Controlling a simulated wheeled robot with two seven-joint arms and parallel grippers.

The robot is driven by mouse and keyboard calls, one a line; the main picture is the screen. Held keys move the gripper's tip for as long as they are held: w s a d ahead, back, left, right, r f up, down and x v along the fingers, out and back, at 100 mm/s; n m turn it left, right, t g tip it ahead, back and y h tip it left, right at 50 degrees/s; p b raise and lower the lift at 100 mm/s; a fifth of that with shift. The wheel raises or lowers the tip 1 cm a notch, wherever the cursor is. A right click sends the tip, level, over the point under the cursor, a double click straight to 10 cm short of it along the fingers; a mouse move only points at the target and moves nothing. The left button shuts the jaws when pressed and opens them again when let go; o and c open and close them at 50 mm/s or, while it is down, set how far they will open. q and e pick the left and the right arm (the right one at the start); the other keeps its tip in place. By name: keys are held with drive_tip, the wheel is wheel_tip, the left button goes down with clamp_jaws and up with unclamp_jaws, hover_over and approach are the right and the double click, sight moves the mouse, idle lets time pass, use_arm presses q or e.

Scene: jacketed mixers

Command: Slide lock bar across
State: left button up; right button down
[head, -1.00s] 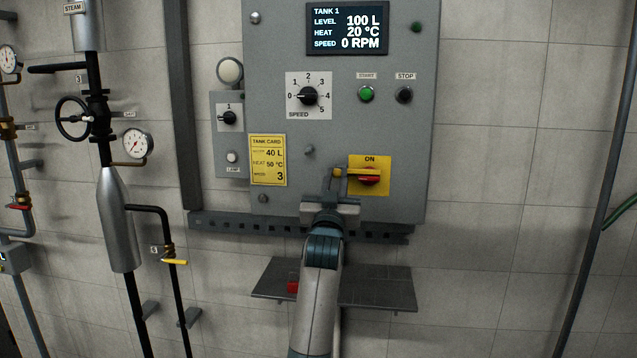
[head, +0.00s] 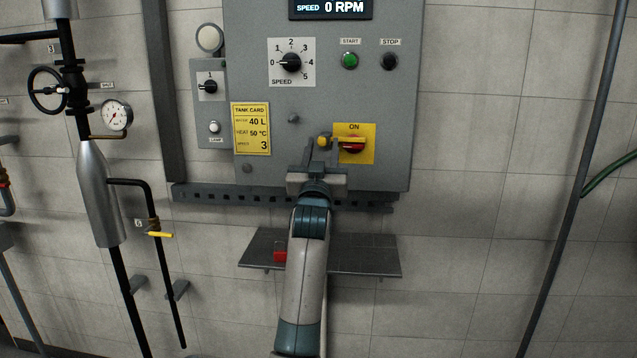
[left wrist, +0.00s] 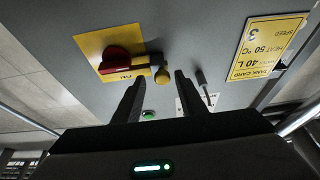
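In the left wrist view the knob (left wrist: 162,77) shows between the two fingertips, with a gap on each side. My left gripper (head: 319,150) is open and comes up from below in front of the panel; its fingers also show in the left wrist view (left wrist: 160,84). I cannot tell how deep the knob sits between them. My right gripper is not in view.
The grey control panel (head: 220,170) carries a speed dial (head: 291,62), start button (head: 350,60), stop button (head: 389,61) and yellow tank card (head: 251,128). Below are a slotted rail (head: 230,195) and a dark shelf (head: 370,258) with a red item (head: 280,256). Pipes stand left.

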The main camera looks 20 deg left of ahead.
use_arm(q)
drive_tip(key=b+v, duration=0.5)
drive_tip(key=v, duration=1.1)
drive_tip(key=shift+s+d+f+b, duration=0.15)
drive_tip(key=shift+s+d+b, duration=0.1)
drive_tip(key=shift+b, duration=0.15)
